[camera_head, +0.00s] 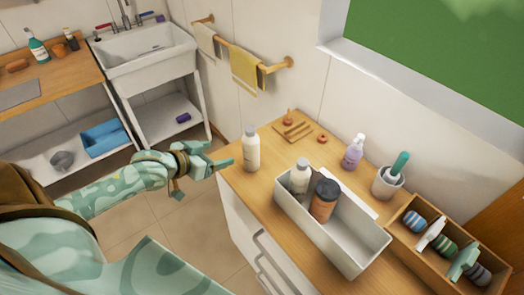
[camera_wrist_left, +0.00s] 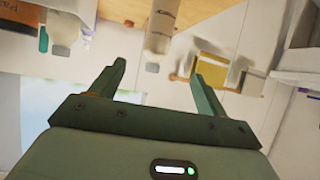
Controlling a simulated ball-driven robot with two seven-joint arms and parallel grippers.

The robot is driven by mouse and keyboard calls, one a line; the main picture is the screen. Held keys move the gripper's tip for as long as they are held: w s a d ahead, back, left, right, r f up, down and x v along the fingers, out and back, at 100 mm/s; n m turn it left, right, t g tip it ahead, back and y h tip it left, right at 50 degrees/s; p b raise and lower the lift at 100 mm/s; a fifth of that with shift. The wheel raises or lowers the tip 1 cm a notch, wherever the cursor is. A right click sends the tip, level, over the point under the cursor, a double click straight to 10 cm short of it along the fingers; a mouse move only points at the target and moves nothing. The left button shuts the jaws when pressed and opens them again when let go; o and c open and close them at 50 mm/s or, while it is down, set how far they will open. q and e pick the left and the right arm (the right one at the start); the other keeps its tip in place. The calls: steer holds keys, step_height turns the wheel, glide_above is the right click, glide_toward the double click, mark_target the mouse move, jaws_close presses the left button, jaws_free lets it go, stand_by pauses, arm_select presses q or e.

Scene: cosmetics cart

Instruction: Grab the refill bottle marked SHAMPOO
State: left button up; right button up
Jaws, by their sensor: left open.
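A white bottle with a grey cap (camera_head: 251,150) stands upright at the near left corner of the wooden cart top. A second white bottle (camera_head: 299,177) stands in the grey-white bin (camera_head: 345,245), beside a brown jar with a dark lid (camera_head: 324,201). I cannot read SHAMPOO on any of them. My left gripper (camera_head: 219,154) is open and empty, just left of the corner bottle and apart from it. In the left wrist view, which looks upside down, a bottle (camera_wrist_left: 163,22) shows beyond the open left gripper (camera_wrist_left: 159,70); its marking is unreadable. My right gripper is not in view.
A lilac pump bottle (camera_head: 354,152), a cup with a green-handled item (camera_head: 387,184) and a wooden box of several brushes and bottles (camera_head: 408,247) stand at the right. A soap rack (camera_head: 293,131) lies behind. A sink (camera_head: 148,52) and towels (camera_head: 245,70) are farther back.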

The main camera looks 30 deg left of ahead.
mark_target(244, 146)
arm_select(q)
steer(key=b+x, duration=0.3)
steer(key=x, duration=0.7)
steer(key=shift+w+f, duration=0.25)
steer(key=shift+w, duration=0.05)
steer(key=x, duration=0.1)
steer(key=b+x, duration=0.1)
steer(key=x, duration=0.3)
steer(key=shift+w+d+f+b, duration=0.15)
steer(key=shift+d+b, duration=0.15)
steer(key=shift+b, duration=0.05)
steer(key=shift+c, duration=0.4)
steer(key=c, duration=1)
steer(key=shift+c, duration=1)
steer(key=shift+r, duration=0.2)
